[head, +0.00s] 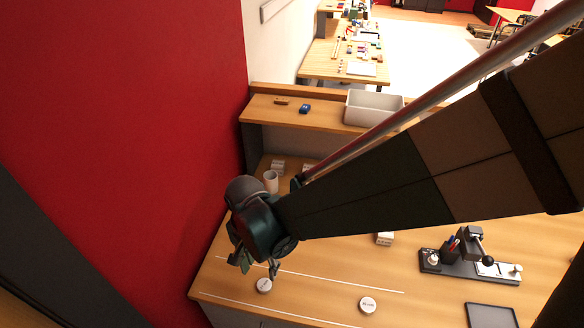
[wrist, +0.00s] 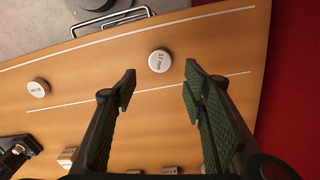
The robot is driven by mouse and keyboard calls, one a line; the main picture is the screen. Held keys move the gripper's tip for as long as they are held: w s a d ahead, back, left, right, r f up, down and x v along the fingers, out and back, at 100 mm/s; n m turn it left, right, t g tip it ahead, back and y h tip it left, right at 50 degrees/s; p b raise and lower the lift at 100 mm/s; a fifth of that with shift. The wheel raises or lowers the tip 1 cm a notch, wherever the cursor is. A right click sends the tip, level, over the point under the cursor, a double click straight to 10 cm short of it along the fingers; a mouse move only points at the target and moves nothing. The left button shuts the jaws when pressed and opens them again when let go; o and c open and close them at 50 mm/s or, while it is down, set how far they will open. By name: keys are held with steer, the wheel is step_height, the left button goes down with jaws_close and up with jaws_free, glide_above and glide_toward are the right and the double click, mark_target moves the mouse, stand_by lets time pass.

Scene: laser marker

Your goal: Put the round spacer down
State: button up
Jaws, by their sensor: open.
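A white round spacer (head: 264,285) with dark lettering lies flat on the wooden bench, between two white lines. In the wrist view this spacer (wrist: 159,61) sits just beyond the gap between the fingertips and is not gripped. A second white round spacer (head: 367,304) lies to the right between the same lines; in the wrist view it (wrist: 38,88) is at the left. My gripper (head: 254,265) is open and empty above the bench, close to the first spacer; its spread fingers also show in the wrist view (wrist: 160,77).
A black fixture (head: 468,270) with a lever stands at the right of the bench, with a dark tray (head: 491,316) in front. A white cup (head: 271,181) and small blocks stand behind my gripper. A shelf with a grey bin (head: 373,107) is at the back. The red wall is left.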

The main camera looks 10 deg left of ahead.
steer(key=shift+r, duration=1.5)
steer(key=shift+w, duration=0.1)
steer(key=w+d+r+t+y, duration=0.1)
steer(key=w+d+r, duration=0.1)
steer(key=d+r, duration=0.35)
steer(key=w+d+r+n+t, duration=0.1)
steer(key=w+d+r, duration=0.15)
steer(key=d, duration=0.55)
steer(key=w+d+r+t+y, duration=0.1)
steer(key=w+d+r, duration=0.1)
steer(key=d+r, duration=0.35)
steer(key=s+d+r+n+t, duration=0.1)
steer(key=s+d+r+t, duration=0.1)
steer(key=d, duration=0.9)
steer(key=s+d+r+t+h, duration=0.1)
steer(key=s+d+r+t, duration=0.1)
steer(key=d, duration=0.9)
steer(key=shift+s+r+n+h, duration=0.3)
steer(key=shift+r+n, duration=0.1)
steer(key=shift+r, duration=0.15)
steer(key=shift+c, duration=0.2)
